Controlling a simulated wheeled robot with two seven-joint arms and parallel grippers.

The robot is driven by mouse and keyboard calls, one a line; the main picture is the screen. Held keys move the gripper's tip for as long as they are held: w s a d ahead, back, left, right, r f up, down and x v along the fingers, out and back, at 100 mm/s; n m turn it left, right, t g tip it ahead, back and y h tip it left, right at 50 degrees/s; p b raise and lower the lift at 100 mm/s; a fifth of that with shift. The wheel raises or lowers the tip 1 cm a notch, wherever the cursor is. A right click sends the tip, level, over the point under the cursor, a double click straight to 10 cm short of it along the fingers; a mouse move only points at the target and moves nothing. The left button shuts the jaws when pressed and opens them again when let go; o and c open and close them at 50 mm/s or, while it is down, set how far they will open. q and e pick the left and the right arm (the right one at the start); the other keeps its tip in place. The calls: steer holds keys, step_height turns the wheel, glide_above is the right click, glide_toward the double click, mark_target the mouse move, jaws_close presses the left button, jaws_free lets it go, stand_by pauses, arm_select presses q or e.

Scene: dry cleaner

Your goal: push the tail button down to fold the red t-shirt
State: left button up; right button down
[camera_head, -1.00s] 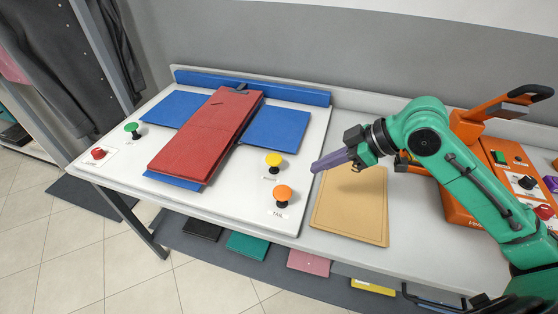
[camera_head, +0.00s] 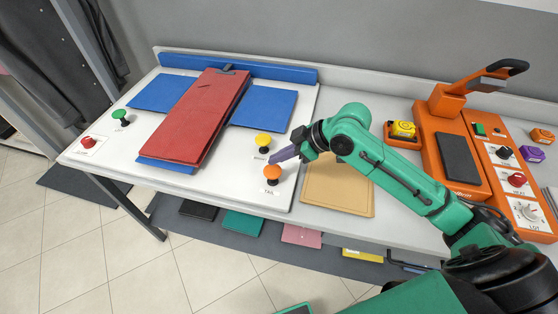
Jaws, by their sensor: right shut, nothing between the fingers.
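The orange tail button (camera_head: 273,173) stands on the white folding board, with its TAIL label (camera_head: 271,191) in front. The red t-shirt (camera_head: 200,118) lies as a long narrow strip on the blue folding panels (camera_head: 265,107). My right gripper (camera_head: 277,157) is shut and empty, its purple fingers pointing left just above and behind the orange button. I cannot tell whether the fingertips touch the button. My left gripper is not in view.
A yellow button (camera_head: 263,140) stands close behind the fingertips. A green button (camera_head: 120,116) and a red button (camera_head: 88,142) are at the left. A tan board (camera_head: 337,190) lies under my right arm. An orange press (camera_head: 447,140) stands at the right.

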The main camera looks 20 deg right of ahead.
mark_target(279, 175)
step_height(279, 175, down, 3)
steer(key=shift+d+r, duration=0.1)
steer(key=shift+r, duration=0.1)
steer(key=shift+f, duration=0.35)
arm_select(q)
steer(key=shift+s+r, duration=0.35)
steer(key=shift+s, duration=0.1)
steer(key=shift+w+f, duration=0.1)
arm_select(e)
steer(key=shift+f, duration=0.1)
step_height(279, 175, down, 4)
steer(key=shift+s+r+b, duration=0.1)
steer(key=shift+b, duration=0.8)
steer(key=shift+f, duration=0.4)
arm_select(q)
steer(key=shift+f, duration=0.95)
arm_select(e)
steer(key=shift+s+f, duration=0.1)
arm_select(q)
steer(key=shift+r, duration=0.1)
